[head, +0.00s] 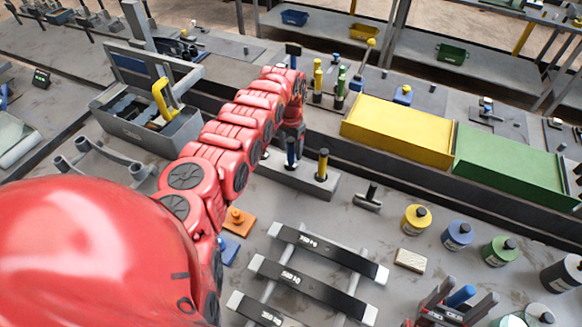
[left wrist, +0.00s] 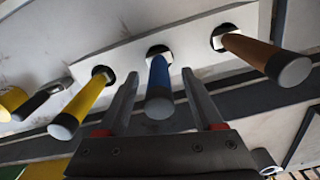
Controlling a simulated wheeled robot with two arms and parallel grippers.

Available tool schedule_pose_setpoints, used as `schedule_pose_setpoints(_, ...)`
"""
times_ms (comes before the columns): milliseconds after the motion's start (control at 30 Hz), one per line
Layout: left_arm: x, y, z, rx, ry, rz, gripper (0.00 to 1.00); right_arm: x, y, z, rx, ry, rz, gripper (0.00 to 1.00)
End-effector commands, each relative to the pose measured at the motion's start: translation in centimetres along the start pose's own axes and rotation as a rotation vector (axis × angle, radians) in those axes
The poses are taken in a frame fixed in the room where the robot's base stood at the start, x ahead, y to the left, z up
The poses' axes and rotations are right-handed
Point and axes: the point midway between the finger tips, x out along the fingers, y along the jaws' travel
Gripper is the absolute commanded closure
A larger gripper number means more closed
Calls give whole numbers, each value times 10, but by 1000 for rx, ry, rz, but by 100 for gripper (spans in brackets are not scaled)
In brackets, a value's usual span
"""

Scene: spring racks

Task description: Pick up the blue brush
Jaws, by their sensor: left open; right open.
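The blue brush (head: 291,152) stands upright in a pale rack (head: 312,184), with only its blue handle clearly showing. In the left wrist view the blue handle (left wrist: 159,88) comes out of the middle hole shown. My left gripper (left wrist: 158,76) is open, one finger on each side of the blue handle; I cannot tell whether they touch it. In the head view my left gripper (head: 290,138) is at the rack, its fingers mostly hidden. My right gripper (head: 461,299) is open low at the right, with a blue cylinder (head: 460,296) showing between its fingers.
A yellow-handled tool (head: 322,164) stands right of the blue brush; the wrist view shows a brown handle (left wrist: 265,56) on the other side. A yellow box (head: 397,132) and green box (head: 508,165) lie behind. Dark bars (head: 315,287) and several jars stand in front.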

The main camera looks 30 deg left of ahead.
Motion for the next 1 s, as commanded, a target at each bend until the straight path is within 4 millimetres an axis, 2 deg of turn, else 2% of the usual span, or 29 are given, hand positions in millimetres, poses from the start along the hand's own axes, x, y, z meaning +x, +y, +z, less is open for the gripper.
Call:
schedule_pose_setpoints(33,7,0,0,0,1,0,32,-6,0,1,0,0,0,32)
schedule_pose_setpoints(233,4,0,0,1,0,0,32,-3,0,0,0,0,0,32)
schedule_pose_setpoints(267,4,0,0,1,0,0,36,-3,0,0,0,0,0,32)
schedule_pose_setpoints(600,4,0,0,0,-1,1,97,-3,0,0,0,0,0,32)
schedule_pose_setpoints(633,4,0,0,0,-1,1,100,-3,0,0,0,0,0,32)
schedule_pose_setpoints(1000,2,1,0,1,-1,1,100,-2,0,0,0,1,0,32)
